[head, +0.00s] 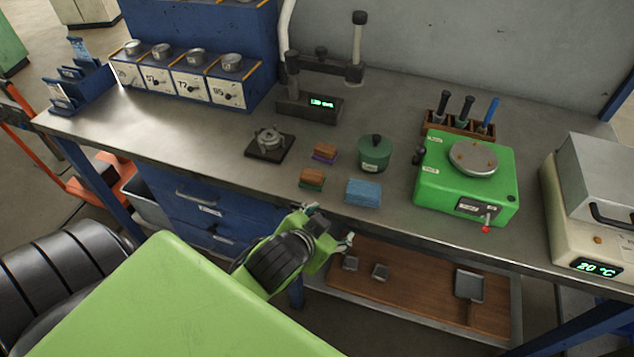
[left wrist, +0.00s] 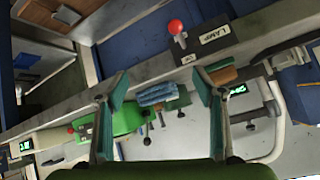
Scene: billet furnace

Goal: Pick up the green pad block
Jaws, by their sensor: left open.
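The green pad block (head: 312,177) is a small brown block with a green underside, lying near the front edge of the bench. My left gripper (head: 330,226) is open and empty, in front of the bench edge, just below and right of the block in the head view. In the left wrist view a brown block (left wrist: 224,75) with a green side, seemingly the same one, shows beside the right-hand finger, which partly covers it. The left gripper's two fingers (left wrist: 160,86) stand wide apart there. My right gripper is not in view.
A similar block with a purple pad (head: 325,151) lies just behind. A blue block (head: 363,193) lies to the right, and a dark green lidded pot (head: 374,153) behind it. A black stand (head: 269,145) is at left, a green device (head: 466,178) at right. The bench (head: 210,150) is clear at left.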

